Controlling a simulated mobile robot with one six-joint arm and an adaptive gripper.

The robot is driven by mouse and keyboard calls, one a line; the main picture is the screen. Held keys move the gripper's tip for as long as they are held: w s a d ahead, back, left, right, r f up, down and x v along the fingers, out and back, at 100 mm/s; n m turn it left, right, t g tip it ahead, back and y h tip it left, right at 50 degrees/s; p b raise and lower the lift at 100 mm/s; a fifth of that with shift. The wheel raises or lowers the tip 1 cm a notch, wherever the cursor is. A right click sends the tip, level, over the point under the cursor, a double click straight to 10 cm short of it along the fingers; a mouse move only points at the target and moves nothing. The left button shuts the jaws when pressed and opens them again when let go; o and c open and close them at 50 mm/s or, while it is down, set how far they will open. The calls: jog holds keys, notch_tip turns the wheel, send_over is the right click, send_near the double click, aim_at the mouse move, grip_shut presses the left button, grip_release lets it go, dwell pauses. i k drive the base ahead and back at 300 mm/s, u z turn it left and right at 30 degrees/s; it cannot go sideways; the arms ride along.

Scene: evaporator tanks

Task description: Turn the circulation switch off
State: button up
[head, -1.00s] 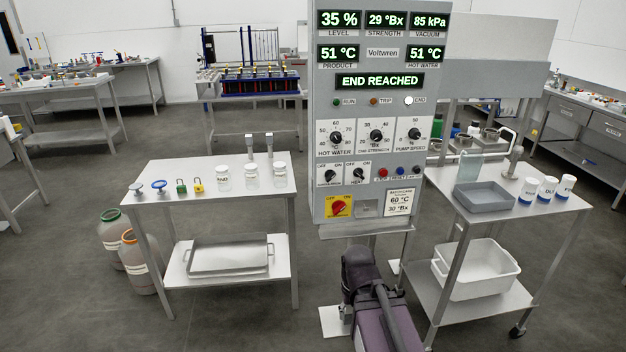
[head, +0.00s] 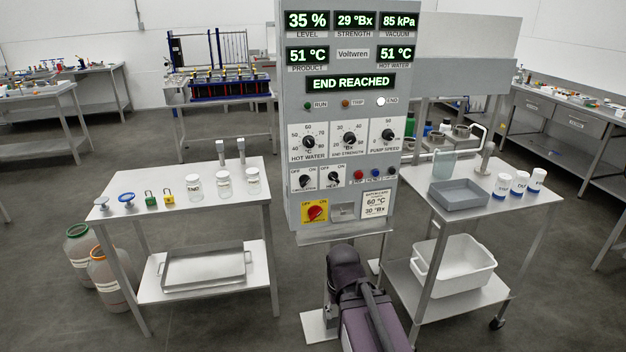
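The grey control panel (head: 345,110) stands upright in the middle of the head view. Low on its face are two small black OFF/ON rotary switches side by side. The left one (head: 305,180) has a label too small to read surely, perhaps circulation; the right one (head: 333,178) looks marked heat. I cannot tell surely which way either pointer is set. My arm is folded low in front of the panel, below the switches and apart from them. My gripper is not to be made out in this view.
The panel display (head: 350,83) reads END REACHED. A red rotary switch on a yellow plate (head: 315,211) sits just below the small switches. A steel table (head: 150,212) with jars, padlocks and valves stands left. A cart (head: 510,222) with a grey tray (head: 460,194) stands right.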

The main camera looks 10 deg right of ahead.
aim_at(304, 179)
jog(key=z, duration=0.2)
jog(key=i, duration=0.9)
jog(key=u, duration=0.3)
